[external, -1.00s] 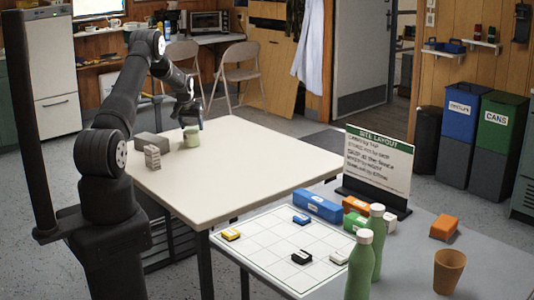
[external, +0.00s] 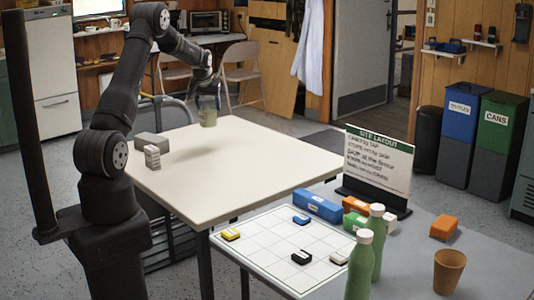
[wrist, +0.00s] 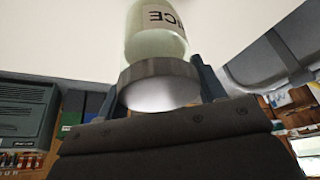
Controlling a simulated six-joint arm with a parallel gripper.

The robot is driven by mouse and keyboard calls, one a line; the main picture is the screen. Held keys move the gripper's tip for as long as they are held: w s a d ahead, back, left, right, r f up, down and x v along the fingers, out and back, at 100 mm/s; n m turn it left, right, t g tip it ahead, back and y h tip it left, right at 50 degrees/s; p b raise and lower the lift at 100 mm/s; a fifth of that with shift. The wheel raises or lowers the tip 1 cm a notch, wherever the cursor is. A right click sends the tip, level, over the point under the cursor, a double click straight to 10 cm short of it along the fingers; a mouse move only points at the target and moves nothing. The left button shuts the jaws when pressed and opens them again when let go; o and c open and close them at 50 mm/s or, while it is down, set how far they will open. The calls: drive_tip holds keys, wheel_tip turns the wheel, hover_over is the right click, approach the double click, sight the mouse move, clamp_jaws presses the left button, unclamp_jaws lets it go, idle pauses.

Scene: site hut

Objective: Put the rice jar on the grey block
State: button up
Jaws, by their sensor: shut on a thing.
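The rice jar (external: 208,117) is pale green and is held in the air above the white table (external: 235,165). In the wrist view the jar (wrist: 155,40) shows part of a label reading "ICE" and a grey lid, and appears upside down in that picture. My gripper (external: 207,98) is shut on the jar near its lid; its fingers stand on both sides of the lid in the wrist view. The grey block (external: 151,146) lies at the table's far left, to the left of the jar, with nothing on top.
The middle and right of the white table are clear. A second table in front holds a grid board (external: 285,245), a sign (external: 378,162), green bottles (external: 361,265) and a brown cup (external: 448,270).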

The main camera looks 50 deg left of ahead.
drive_tip(key=s+r+n, duration=0.1)
drive_tip(key=s+r, duration=0.5)
drive_tip(key=s, duration=0.8)
drive_tip(key=shift+s+a+f, duration=0.55)
drive_tip(key=shift+a+f, duration=1.25)
drive_tip(key=shift+a, duration=0.05)
drive_tip(key=shift+s+a+f, duration=0.6)
drive_tip(key=shift+a+f, duration=1.15)
drive_tip(key=shift+a, duration=0.15)
drive_tip(key=shift+s+a+f, duration=0.55)
drive_tip(key=shift+a+f, duration=1.25)
drive_tip(key=shift+a, duration=0.05)
drive_tip(key=shift+f, duration=0.1)
drive_tip(key=o, duration=1.2)
drive_tip(key=shift+f, duration=0.1)
drive_tip(key=shift+r, duration=0.5)
drive_tip(key=v, duration=1.1)
drive_tip(key=shift+d+r, duration=0.15)
drive_tip(key=shift+d, duration=0.2)
